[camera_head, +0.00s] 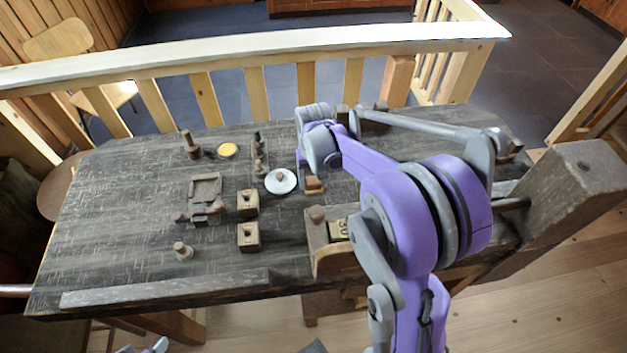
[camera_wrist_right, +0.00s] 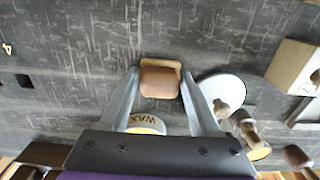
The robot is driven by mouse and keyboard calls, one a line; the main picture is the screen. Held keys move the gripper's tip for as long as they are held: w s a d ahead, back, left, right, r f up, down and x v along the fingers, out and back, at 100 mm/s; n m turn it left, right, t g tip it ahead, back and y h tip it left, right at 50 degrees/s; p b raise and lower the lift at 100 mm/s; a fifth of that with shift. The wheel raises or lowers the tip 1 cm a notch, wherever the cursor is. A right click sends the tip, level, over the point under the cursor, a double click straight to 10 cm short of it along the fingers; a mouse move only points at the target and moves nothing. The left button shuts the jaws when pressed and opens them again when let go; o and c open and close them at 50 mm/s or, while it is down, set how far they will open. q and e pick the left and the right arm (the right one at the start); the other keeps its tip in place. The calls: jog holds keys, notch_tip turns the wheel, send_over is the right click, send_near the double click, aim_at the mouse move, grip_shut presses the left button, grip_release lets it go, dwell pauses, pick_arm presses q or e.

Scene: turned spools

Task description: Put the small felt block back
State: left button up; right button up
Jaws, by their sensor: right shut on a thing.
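The small felt block (camera_wrist_right: 160,80), brown with a paler tan band, sits between the fingertips of my right gripper (camera_wrist_right: 159,74) in the wrist view. The fingers are shut on its two sides. In the head view the block (camera_head: 314,184) shows just below my right gripper (camera_head: 308,168), right of the white disc. I cannot tell whether it touches the bench. My right arm hides part of the bench behind it. My left gripper does not show clearly; only a purple and grey sliver of my left arm is at the bottom edge.
A white disc with a knob (camera_head: 280,182) lies close beside the block. A tin marked WAX (camera_wrist_right: 146,124) is under the gripper. Two holed wooden blocks (camera_head: 248,237), a small tray (camera_head: 206,188) and a yellow disc (camera_head: 228,150) stand left. The bench's left end (camera_head: 100,220) is clear.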

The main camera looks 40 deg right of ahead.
aim_at(313, 180)
jog(key=shift+f, duration=0.1)
jog(key=o, duration=1.5)
jog(key=shift+c, duration=0.2)
notch_tip(313, 180, up, 12)
jog(key=shift+p, duration=0.45)
